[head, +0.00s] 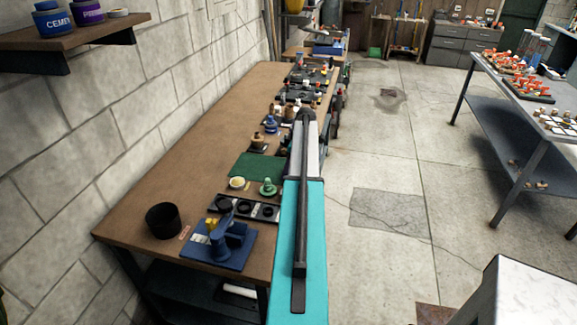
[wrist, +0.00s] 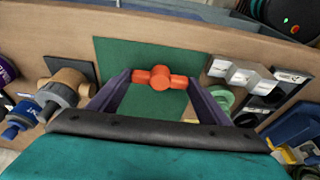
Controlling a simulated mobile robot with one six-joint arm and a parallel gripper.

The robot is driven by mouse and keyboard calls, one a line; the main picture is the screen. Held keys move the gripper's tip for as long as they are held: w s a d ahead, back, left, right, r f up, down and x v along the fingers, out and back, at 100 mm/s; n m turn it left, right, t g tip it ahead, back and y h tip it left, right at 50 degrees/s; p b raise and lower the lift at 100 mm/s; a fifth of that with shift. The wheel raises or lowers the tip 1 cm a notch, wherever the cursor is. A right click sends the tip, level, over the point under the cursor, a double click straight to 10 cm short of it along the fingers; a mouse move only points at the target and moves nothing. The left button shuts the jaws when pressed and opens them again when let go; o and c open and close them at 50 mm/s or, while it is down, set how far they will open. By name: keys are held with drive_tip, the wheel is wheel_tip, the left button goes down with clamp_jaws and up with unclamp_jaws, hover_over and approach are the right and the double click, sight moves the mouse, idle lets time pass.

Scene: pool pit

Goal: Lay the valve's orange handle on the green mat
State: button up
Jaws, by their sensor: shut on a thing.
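The orange handle (wrist: 158,78) is a short bar with a round hub in its middle. In the wrist view it lies crosswise between the tips of my gripper (wrist: 160,80), which is shut on its two ends. The green mat (wrist: 130,55) shows behind and around the handle. I cannot tell whether the handle touches the mat or hangs above it. In the head view the green mat (head: 250,167) lies on the workbench, and my arm hides the gripper and handle.
In the wrist view, a brown-and-grey fitting (wrist: 58,95) stands left of the mat, and a light green part (wrist: 220,98) and a dark tray with white labels (wrist: 262,84) are at right. In the head view, a black cup (head: 164,221) and blue fixture (head: 222,245) stand nearer.

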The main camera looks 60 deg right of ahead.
drive_tip(key=shift+f, duration=0.1)
drive_tip(key=o, duration=1)
drive_tip(key=shift+r, duration=0.2)
drive_tip(key=shift+b+v, duration=2.2)
drive_tip(key=shift+v, duration=3.75)
